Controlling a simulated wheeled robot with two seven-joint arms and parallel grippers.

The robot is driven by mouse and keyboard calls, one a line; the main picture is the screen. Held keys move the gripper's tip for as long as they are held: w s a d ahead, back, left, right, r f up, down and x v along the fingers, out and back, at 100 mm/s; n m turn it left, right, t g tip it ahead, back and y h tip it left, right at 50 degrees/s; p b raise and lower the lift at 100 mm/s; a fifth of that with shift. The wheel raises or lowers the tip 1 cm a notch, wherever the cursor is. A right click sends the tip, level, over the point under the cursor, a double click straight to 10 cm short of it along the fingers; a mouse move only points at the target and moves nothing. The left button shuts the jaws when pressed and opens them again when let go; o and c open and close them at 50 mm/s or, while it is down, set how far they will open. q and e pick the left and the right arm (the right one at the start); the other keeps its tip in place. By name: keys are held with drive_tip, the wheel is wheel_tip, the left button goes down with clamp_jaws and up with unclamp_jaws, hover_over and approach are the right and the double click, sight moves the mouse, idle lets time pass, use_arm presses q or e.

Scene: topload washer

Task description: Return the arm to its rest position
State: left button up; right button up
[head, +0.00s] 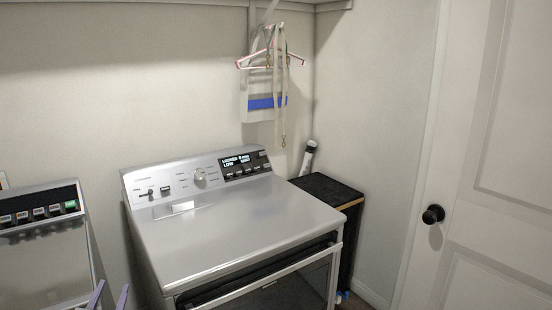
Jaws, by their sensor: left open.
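My left gripper (109,296) shows at the bottom left edge as two purple fingertips. The tips stand apart with nothing visible between them, so it is open. It appears in the gap in front of the two appliances, between the left machine (48,262) and the silver machine (235,225). Whether it touches either one cannot be told. The rest of my left arm is below the frame. My right gripper is not in view.
The silver machine has a lit control panel (245,163) and a flat closed-looking top. A black cabinet (330,190) stands at its right with a bottle (308,157) behind. Hangers (270,60) hang from a shelf. A white door (490,170) is at right.

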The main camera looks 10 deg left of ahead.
use_arm(q)
wheel_tip(320, 180, down, 11)
drive_tip(key=s+m+g, duration=0.2)
drive_tip(key=m+g, duration=0.2)
drive_tip(key=m, duration=0.7)
drive_tip(key=s+d+f+m+g+h, duration=0.3)
drive_tip(key=d+f+m+g+h, duration=0.15)
drive_tip(key=d+f+m, duration=0.75)
drive_tip(key=s+d+f+m+g+h, duration=0.2)
drive_tip(key=s+d+f+m+g, duration=0.2)
drive_tip(key=s+d+f, duration=0.3)
drive_tip(key=s+d+f+m+g+h, duration=0.3)
drive_tip(key=s+d+f+m, duration=0.3)
drive_tip(key=s+d, duration=0.6)
drive_tip(key=d+f+g, duration=0.1)
drive_tip(key=d+f, duration=0.1)
drive_tip(key=d, duration=0.4)
drive_tip(key=shift+s+d+m, duration=0.2)
drive_tip(key=shift+s+m, duration=0.05)
drive_tip(key=shift+m, duration=0.15)
